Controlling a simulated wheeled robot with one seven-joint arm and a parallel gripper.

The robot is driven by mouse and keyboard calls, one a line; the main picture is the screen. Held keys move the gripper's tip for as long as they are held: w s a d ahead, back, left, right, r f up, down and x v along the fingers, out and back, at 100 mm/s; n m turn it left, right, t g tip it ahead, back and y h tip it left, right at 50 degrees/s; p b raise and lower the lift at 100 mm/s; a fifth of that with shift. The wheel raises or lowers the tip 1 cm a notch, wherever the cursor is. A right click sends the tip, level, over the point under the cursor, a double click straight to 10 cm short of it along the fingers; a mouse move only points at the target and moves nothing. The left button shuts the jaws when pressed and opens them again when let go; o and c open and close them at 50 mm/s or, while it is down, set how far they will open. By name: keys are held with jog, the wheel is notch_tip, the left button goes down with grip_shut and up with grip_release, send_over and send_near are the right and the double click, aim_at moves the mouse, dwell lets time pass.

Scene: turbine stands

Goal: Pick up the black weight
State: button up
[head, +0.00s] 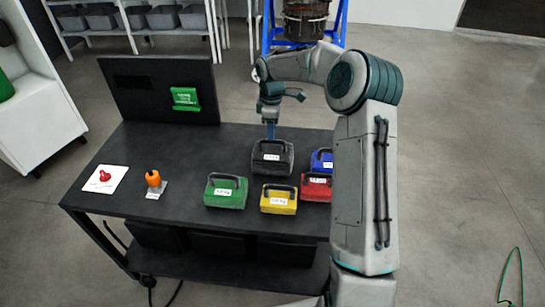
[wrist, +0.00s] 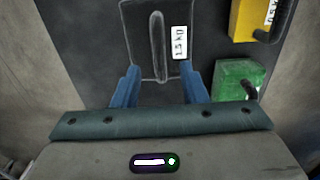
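Nothing is held between the fingers. I cannot tell how far the fingertips are above the weight.
Close around are the green (head: 226,192), yellow (head: 279,200), red (head: 316,188) and blue (head: 321,160) weights. The table (head: 185,225) also bears an orange object (head: 153,180), a white card (head: 105,180) and an upright back panel (head: 130,95).

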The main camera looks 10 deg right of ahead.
aim_at(273, 142)
jog(key=shift+d+f+p, duration=0.1)
jog(key=shift+f+p, duration=0.8)
jog(key=shift+f, duration=2.2)
grip_shut()
jog(key=shift+w+r, duration=0.15)
